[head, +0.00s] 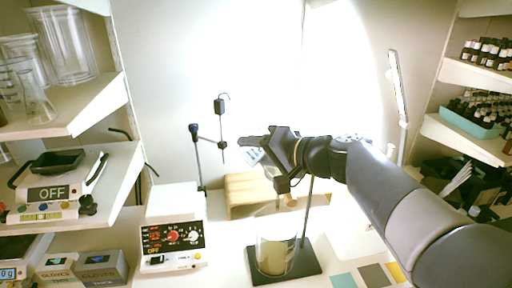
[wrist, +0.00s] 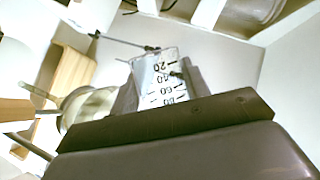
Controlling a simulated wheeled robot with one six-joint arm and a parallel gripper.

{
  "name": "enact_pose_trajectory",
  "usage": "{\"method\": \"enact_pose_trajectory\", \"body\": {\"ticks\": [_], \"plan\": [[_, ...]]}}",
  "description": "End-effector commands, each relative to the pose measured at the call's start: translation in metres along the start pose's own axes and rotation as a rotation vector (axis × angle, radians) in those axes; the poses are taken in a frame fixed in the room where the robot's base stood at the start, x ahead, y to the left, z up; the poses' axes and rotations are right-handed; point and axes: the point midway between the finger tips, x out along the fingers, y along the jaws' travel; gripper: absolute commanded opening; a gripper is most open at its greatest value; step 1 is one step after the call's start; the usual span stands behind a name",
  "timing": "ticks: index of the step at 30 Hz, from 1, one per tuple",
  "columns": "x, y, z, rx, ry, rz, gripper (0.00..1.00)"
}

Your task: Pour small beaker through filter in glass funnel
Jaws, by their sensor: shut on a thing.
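My gripper (head: 268,147) is shut on the small beaker (head: 252,156), a clear glass with dark graduation marks. It is held in the air, tilted, above the stand. In the wrist view the beaker (wrist: 158,76) shows its marks upside down; I cannot tell how much liquid is in it. The glass funnel with a pale filter (wrist: 88,106) is beside and below the beaker in the wrist view; in the head view my gripper mostly hides it. A large glass beaker (head: 276,246) with yellowish contents stands on the black stand base (head: 307,262), below the gripper.
A white device with dials (head: 172,240) stands left of the stand. A wooden block (head: 240,190) and a thin clamp stand (head: 199,160) are behind. Shelves with glassware (head: 70,50) rise at left, and shelves with small bottles (head: 488,50) at right. Coloured squares (head: 372,275) lie at front right.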

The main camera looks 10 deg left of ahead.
Motion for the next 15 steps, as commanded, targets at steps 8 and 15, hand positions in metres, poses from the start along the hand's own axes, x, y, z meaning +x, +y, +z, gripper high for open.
{"method": "enact_pose_trajectory", "body": {"ticks": [8,15], "plan": [[-0.0016,-0.0037,-0.0024,0.050,-0.006,-0.020,0.21],[-0.0023,-0.0049,-0.0042,0.147,-0.020,-0.061,0.21]]}}
